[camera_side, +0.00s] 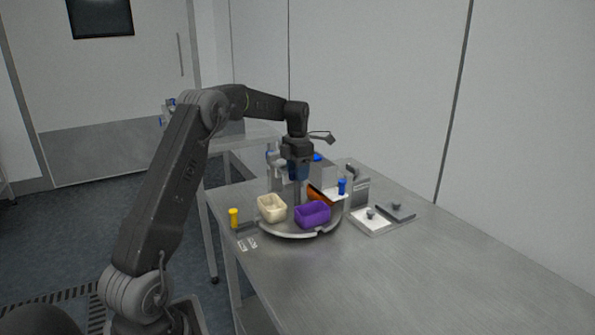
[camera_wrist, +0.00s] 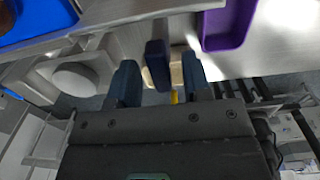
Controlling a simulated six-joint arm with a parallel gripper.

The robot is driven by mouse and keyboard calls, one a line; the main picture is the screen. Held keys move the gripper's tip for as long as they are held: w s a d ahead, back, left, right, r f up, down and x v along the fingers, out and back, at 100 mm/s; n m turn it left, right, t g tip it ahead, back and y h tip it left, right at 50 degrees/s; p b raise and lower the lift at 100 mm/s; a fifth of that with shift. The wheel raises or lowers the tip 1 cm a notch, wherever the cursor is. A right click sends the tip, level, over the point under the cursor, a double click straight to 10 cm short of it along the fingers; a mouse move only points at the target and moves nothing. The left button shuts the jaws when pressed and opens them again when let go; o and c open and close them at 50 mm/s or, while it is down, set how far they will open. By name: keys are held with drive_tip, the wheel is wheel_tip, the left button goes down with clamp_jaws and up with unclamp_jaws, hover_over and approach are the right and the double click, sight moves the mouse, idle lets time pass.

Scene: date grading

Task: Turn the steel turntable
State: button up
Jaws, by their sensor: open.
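The steel turntable (camera_side: 290,234) is a round disc on the bench, carrying a cream tray (camera_side: 271,208), a purple tray (camera_side: 313,214) and an orange tray (camera_side: 320,195). My gripper (camera_side: 297,180) points down over its middle. In the wrist view my gripper (camera_wrist: 160,76) is open, with a dark blue upright piece (camera_wrist: 157,65) between its fingers, apparently not clamped. Whether that piece belongs to the turntable I cannot tell. The purple tray (camera_wrist: 228,25) shows at upper right, and a blue tray (camera_wrist: 35,18) at upper left. The turntable's far side is mostly hidden.
A yellow-topped post (camera_side: 234,217) stands left of the turntable, near the bench edge. A blue-topped post (camera_side: 342,186) stands at its right. A white plate (camera_side: 370,221) and a grey plate (camera_side: 396,211), each with a knob, lie farther right. The front right bench (camera_side: 430,285) is clear.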

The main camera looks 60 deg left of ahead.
wheel_tip(320, 180, up, 14)
idle(0.6)
drive_tip(key=shift+f, duration=0.1)
